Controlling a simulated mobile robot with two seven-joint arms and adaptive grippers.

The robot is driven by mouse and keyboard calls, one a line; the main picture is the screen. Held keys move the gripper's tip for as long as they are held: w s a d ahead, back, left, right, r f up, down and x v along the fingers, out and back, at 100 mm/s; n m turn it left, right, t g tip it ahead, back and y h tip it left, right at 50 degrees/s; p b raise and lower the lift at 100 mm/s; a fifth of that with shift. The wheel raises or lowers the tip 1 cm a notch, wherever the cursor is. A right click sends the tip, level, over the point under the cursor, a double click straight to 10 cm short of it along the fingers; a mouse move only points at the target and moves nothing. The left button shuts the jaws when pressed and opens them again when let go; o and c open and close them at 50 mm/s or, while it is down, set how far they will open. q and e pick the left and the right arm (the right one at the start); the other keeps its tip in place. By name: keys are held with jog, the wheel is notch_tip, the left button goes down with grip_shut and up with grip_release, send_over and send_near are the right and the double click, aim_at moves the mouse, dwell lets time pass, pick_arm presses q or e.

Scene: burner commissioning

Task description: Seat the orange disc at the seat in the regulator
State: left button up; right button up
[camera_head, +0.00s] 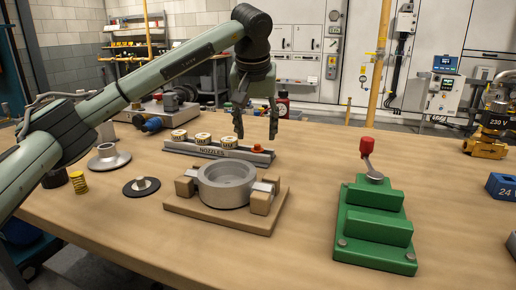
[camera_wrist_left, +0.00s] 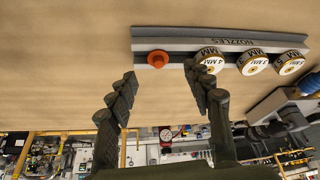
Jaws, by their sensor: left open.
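The orange disc (camera_head: 258,148) sits at the right end of the grey rail marked NOZZLES (camera_head: 220,152). In the left wrist view the orange disc (camera_wrist_left: 157,59) lies just past and between my fingertips. My left gripper (camera_head: 256,130) is open and empty, its fingers pointing down above that end of the rail; its two fingers also show in the wrist view (camera_wrist_left: 160,80). A round grey open housing (camera_head: 226,190), which looks like the regulator, stands clamped between wooden blocks on a board in front of the rail. Details of the seat inside are too small to tell.
Several white-and-gold nozzle discs (camera_head: 202,139) share the rail, left of the orange disc. A green stepped block with a red-knobbed lever (camera_head: 374,215) stands at the right. A black disc (camera_head: 141,187) and yellow spring (camera_head: 78,182) lie at the left. Bare table lies between housing and green block.

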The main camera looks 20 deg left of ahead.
aim_at(257, 145)
pick_arm(q)
jog(key=shift+x, duration=1.95)
pick_arm(e)
jog(key=shift+w+f, duration=0.1)
jog(key=shift+f, duration=0.2)
pick_arm(q)
jog(key=c, duration=1)
jog(key=shift+c, duration=0.2)
